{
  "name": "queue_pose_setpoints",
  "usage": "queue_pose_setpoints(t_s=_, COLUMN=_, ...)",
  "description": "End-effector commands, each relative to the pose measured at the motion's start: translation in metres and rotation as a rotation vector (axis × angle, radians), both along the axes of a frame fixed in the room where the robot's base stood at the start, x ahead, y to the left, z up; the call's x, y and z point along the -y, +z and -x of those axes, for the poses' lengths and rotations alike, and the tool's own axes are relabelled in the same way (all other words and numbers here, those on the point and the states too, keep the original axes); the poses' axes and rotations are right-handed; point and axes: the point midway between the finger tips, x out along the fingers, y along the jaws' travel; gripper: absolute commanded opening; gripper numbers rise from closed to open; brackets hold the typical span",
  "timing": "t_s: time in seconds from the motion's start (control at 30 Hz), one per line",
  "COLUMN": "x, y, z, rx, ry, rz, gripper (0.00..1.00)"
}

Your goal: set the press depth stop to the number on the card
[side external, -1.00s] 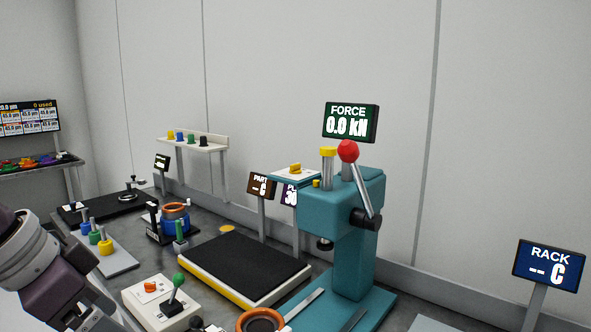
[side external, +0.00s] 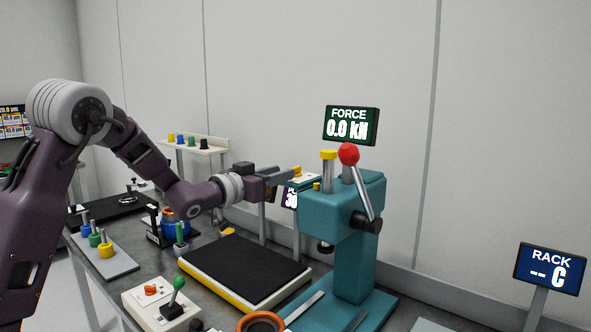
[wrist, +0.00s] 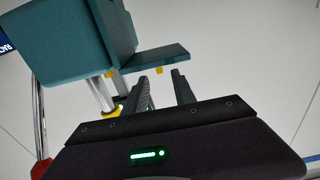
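The teal press (side external: 350,245) stands at the right of the bench, with a red-knobbed lever (side external: 348,153) and a yellow-capped post (side external: 328,154) on top. A teal side shelf (side external: 304,181) juts left from its head. A yellow slider piece (side external: 297,170) shows there at my fingertips; yellow bits also show by the shelf edge in the wrist view (wrist: 159,71). My gripper (side external: 288,173) reaches in from the left at shelf height. In the wrist view its two fingers (wrist: 162,84) are apart, with nothing clearly held. A dark sign (side external: 290,197) is partly covered; only "PL" and a partial number show.
The FORCE display (side external: 351,125) reads 0.0 kN. A black-topped pad (side external: 245,268) lies before the press. A control box with a green-knobbed lever (side external: 178,285) and an orange ring (side external: 262,322) stand in front. The RACK sign (side external: 550,268) is at right.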

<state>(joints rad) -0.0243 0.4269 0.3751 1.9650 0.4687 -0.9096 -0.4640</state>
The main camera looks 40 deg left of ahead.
Motion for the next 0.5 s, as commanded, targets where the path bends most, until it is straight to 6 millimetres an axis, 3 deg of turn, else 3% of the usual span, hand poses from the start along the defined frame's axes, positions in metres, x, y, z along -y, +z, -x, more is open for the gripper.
queue_pose_setpoints(t_s=0.3, x=0.001, y=0.000, z=-0.056, rx=0.002, ry=-0.002, rz=-0.001, gripper=0.32)
queue_pose_setpoints(t_s=0.5, x=0.001, y=0.000, z=-0.067, rx=0.001, ry=-0.001, rz=0.001, gripper=0.32)
